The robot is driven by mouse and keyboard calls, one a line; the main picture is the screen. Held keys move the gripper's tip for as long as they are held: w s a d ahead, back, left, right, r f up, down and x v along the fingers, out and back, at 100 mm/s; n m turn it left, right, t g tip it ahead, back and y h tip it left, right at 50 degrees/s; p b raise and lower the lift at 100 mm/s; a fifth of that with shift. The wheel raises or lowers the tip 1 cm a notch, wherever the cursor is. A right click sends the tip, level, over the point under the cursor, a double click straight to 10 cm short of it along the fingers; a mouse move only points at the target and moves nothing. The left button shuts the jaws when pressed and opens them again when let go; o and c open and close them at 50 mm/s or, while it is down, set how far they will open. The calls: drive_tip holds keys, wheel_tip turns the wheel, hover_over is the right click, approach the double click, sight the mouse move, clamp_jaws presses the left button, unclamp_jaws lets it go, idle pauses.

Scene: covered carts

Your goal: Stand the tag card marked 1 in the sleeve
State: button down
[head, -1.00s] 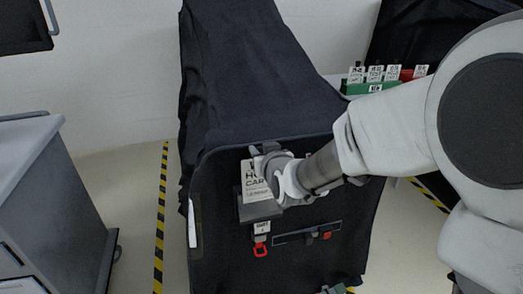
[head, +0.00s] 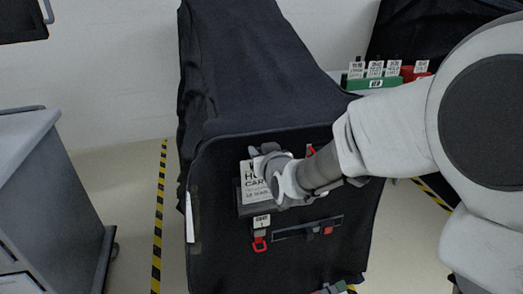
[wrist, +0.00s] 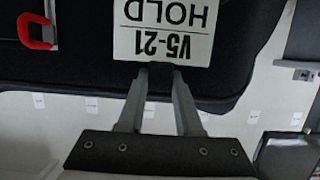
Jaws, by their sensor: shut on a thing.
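The white tag card (head: 254,176) is upright at the dark sleeve (head: 238,200) on the cart's black front. It reads HOLD CART in the head view; the wrist view shows V5-21 HOLD, upside down, on the same card (wrist: 162,35). My gripper (head: 264,160) is shut on the dark tab (wrist: 160,72) at the card's top edge. The sleeve is around the card's lower part in the picture, but I cannot tell how deep the card sits. The gripper hides the card's right side.
A small label (head: 261,221) and a red clip (head: 259,243) hang below the sleeve. A slider bar with a red knob (head: 328,230) is right of them. Several other cards stand in a green rack (head: 372,84) at back right. A grey cabinet (head: 60,195) stands left.

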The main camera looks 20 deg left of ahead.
drive_tip(key=shift+f, duration=0.15)
drive_tip(key=shift+f+b, duration=0.35)
drive_tip(key=shift+b, duration=0.2)
drive_tip(key=shift+f+b, duration=0.6)
drive_tip(key=shift+b, duration=0.05)
drive_tip(key=c, duration=0.5)
unclamp_jaws()
